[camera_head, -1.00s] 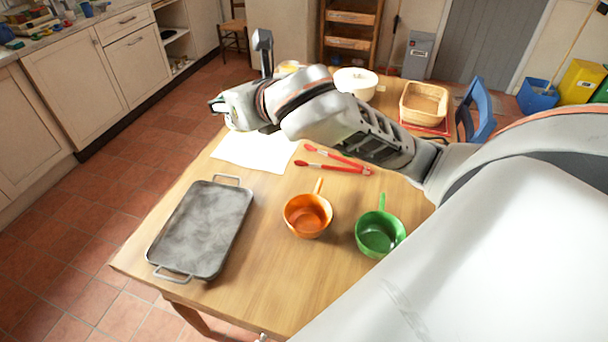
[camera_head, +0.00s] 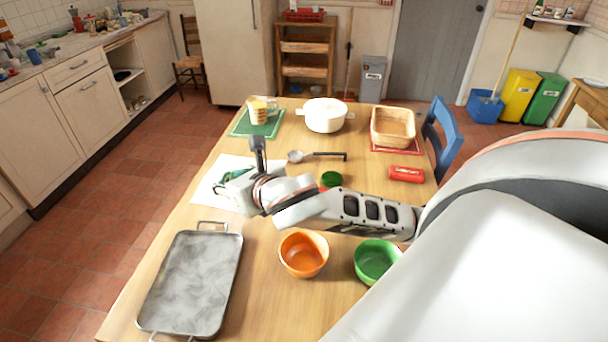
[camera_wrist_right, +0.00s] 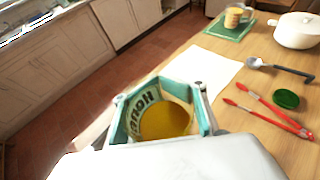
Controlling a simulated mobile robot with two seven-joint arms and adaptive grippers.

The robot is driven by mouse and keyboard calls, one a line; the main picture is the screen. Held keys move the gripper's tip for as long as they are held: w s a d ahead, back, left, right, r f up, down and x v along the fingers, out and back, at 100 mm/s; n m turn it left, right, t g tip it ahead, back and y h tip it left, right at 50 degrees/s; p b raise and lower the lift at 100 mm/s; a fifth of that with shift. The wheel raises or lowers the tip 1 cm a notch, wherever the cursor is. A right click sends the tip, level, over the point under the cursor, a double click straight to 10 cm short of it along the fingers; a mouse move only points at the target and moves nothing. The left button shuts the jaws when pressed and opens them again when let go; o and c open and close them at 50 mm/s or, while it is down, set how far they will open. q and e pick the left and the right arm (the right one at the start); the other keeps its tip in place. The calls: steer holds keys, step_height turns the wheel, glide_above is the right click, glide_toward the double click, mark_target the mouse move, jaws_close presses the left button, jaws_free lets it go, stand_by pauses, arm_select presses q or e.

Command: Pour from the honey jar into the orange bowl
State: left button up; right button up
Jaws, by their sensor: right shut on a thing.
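The honey jar (camera_wrist_right: 165,120) is open, with golden honey inside and part of a "HONEY" label showing in the right wrist view. My right gripper (camera_wrist_right: 160,94) is shut on it, its teal fingers around the sides. In the head view my right gripper (camera_head: 234,180) is over the white sheet, and the jar is mostly hidden there. The orange bowl (camera_head: 303,254) stands upright on the table, nearer than my right forearm and to the right of the gripper; its inside looks empty. My left gripper is not in view.
A green bowl (camera_head: 377,261) stands right of the orange one, a grey metal tray (camera_head: 192,282) to the left. Beyond my arm are a ladle (camera_head: 318,156), a round green thing (camera_head: 331,179), a white pot (camera_head: 325,115) and a basket (camera_head: 393,127). Red tongs (camera_wrist_right: 262,112) lie nearby.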

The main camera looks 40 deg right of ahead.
arm_select(q)
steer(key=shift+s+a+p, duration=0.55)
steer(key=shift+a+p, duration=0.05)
steer(key=shift+p, duration=0.35)
arm_select(e)
steer(key=s+f+n+y, duration=0.2)
steer(key=s+f, duration=1)
steer(key=f, duration=0.4)
steer(key=shift+d+f+n+g+y, duration=0.2)
steer(key=shift+f+n+g+y, duration=0.1)
steer(key=shift+y, duration=0.1)
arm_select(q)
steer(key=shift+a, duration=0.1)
arm_select(e)
steer(key=shift+d, duration=0.1)
